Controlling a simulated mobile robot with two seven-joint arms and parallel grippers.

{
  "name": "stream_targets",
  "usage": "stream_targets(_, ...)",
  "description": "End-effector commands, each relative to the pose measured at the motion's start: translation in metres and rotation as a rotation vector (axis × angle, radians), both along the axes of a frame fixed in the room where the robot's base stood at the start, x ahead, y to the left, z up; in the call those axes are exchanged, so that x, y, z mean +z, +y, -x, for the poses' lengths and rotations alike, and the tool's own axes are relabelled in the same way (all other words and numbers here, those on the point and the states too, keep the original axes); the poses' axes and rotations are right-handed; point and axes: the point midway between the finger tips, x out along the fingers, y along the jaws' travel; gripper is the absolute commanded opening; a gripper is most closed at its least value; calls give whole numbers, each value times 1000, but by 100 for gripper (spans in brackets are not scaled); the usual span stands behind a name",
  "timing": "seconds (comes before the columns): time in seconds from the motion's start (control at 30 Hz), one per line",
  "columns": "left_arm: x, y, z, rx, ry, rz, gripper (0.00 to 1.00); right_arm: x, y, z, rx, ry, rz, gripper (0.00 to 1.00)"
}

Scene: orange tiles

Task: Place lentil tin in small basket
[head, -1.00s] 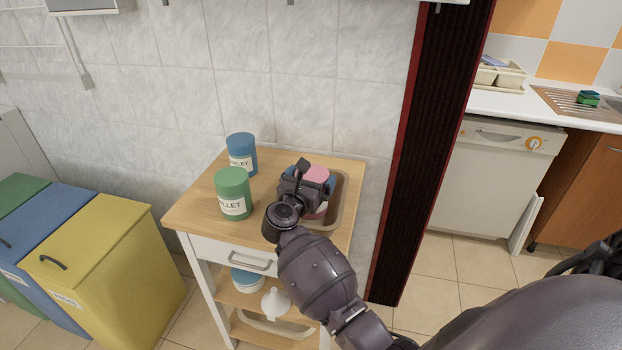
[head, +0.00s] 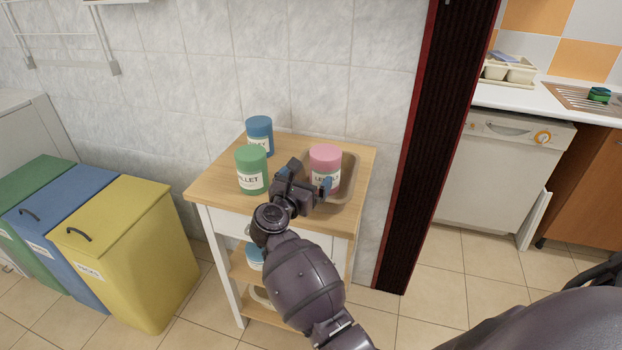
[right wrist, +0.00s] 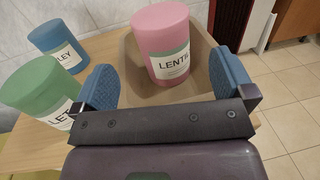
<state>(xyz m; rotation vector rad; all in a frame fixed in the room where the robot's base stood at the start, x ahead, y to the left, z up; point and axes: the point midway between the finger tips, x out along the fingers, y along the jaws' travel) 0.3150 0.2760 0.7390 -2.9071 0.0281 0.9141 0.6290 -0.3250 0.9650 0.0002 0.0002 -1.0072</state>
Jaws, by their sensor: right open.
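The pink lentil tin (head: 325,158) stands in the small basket (head: 346,185), a tan tray-like container on the wooden cart top. In the right wrist view the tin (right wrist: 163,40) looks upright inside the basket (right wrist: 130,88), its label facing me. My right gripper (head: 309,180) is open and empty, just in front of the tin. In the right wrist view its blue finger pads (right wrist: 165,87) are spread apart, with the tin beyond them and apart from them. My left gripper is not in view.
A green millet tin (head: 251,168) and a blue barley tin (head: 259,136) stand left of the basket on the cart (head: 222,185). Yellow (head: 120,240), blue and green bins stand at the left. A dark red-edged post (head: 425,150) rises right of the cart.

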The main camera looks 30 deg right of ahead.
Motion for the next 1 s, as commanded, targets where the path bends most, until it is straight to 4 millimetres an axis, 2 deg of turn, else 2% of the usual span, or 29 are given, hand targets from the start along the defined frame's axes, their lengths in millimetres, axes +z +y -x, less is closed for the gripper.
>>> stream_targets(0.33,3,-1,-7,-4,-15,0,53,1,4,1,3,5,15,100)
stream_targets(0.47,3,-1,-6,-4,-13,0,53,3,-2,12,35,64,163,100)
stream_targets(0.6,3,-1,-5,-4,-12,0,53,7,-3,40,112,233,540,100)
stream_targets(0.77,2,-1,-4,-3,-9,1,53,-1,16,77,208,512,1073,100)
stream_targets(0.87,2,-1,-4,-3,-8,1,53,-22,33,102,271,709,1404,100)
stream_targets(0.97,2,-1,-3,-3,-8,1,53,-56,49,131,347,918,1733,100)
stream_targets(1.0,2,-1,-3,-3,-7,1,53,-74,54,144,383,1003,1866,100)
